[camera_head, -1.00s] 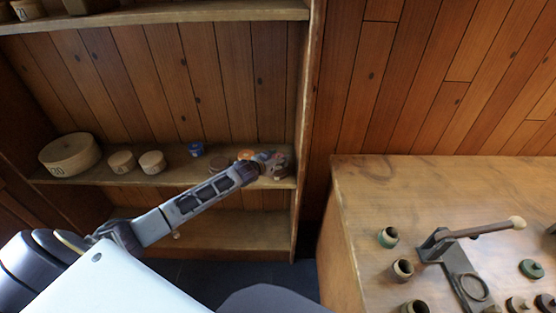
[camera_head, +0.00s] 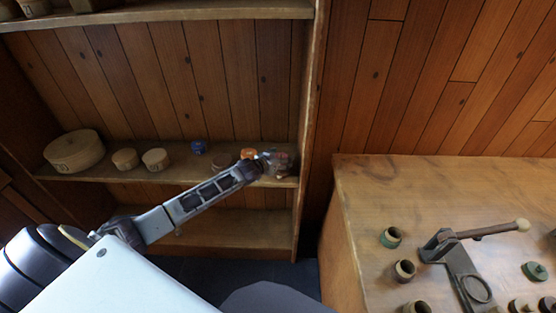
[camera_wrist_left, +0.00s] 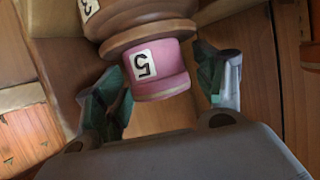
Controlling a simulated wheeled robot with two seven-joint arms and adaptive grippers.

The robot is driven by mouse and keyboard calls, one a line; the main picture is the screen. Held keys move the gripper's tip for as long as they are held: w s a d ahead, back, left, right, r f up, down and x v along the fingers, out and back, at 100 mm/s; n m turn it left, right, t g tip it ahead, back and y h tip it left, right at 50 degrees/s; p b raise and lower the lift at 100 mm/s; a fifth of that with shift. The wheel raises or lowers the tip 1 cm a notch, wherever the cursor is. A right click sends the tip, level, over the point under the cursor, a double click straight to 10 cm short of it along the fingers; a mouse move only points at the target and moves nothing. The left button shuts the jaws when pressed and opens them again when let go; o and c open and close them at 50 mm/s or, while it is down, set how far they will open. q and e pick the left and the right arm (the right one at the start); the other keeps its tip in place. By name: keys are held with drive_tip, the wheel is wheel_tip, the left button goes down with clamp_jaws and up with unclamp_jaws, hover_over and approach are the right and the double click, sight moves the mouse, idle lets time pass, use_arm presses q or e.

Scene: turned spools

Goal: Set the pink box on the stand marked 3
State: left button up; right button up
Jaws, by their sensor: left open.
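The pink box (camera_wrist_left: 168,84) shows in the left wrist view, with a white label that looks like a 5. It touches the flange of a brown turned stand (camera_wrist_left: 145,40), whose own label is cut by the top edge and cannot be read surely. My left gripper (camera_wrist_left: 165,90) is open, one green-padded finger on each side of the pink box, with gaps between. In the head view my left gripper (camera_head: 275,163) is at the right end of the middle shelf; the pink box cannot be made out there. My right gripper is not in view.
The shelf (camera_head: 110,171) also holds round pale boxes (camera_head: 75,150), a blue item (camera_head: 199,147) and an orange item (camera_head: 249,153) close to my left gripper. An upright shelf side (camera_head: 304,130) stands just right of it. A workbench (camera_head: 385,190) carries spools and a lever tool.

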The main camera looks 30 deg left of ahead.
use_arm(q)
drive_tip(key=shift+r, duration=0.15)
drive_tip(key=v, duration=1.2)
idle(0.8)
drive_tip(key=shift+d+f, duration=0.1)
drive_tip(key=shift+f, duration=0.15)
idle(0.6)
